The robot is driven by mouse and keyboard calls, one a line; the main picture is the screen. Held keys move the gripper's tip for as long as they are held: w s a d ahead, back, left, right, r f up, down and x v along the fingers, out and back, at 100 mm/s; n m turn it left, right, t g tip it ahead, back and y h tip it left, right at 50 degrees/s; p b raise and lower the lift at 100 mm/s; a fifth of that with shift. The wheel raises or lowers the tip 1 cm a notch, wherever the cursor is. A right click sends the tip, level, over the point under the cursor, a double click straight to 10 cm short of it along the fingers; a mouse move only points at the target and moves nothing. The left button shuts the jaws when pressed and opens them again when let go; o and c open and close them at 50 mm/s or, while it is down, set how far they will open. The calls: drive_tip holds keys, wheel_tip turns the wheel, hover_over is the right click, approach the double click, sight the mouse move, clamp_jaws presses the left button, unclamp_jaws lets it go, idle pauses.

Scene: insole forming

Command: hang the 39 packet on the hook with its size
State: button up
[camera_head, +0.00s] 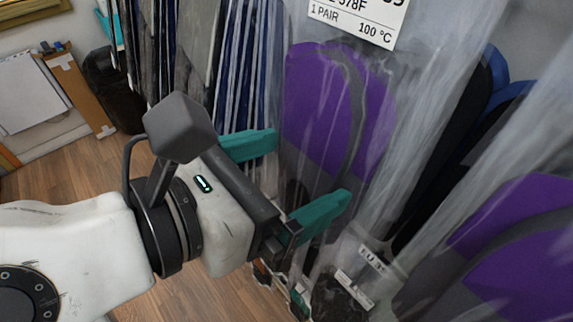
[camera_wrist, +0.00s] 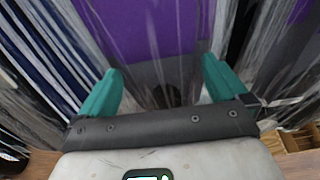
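A clear packet (camera_head: 335,100) with purple and grey insoles hangs upright in front of my gripper. Its white label (camera_head: 358,22) reads "1 PAIR" and "100 °C"; the large size number is cut off at the top edge, its last digit looking like a 9. My gripper (camera_head: 311,168) is open, its teal fingers wide apart before the packet's lower part. In the wrist view, the purple packet (camera_wrist: 150,28) shows between and beyond the open fingers (camera_wrist: 162,75). I cannot tell whether the fingers touch the film. No hook shows in either view.
Another clear packet with purple insoles (camera_head: 520,240) hangs at right, with black and blue ones (camera_head: 480,110) behind. Blue and grey packets (camera_head: 205,50) hang close at left. A dark bin (camera_head: 115,85) and a wooden board (camera_head: 75,85) stand far left. The wooden floor (camera_head: 70,165) is clear there.

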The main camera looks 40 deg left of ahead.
drive_tip(key=shift+s, duration=0.1)
drive_tip(key=b+v, duration=0.1)
drive_tip(key=v, duration=0.9)
drive_tip(key=shift+s+b, duration=0.3)
drive_tip(key=shift+b, duration=0.05)
drive_tip(key=shift+r, duration=0.1)
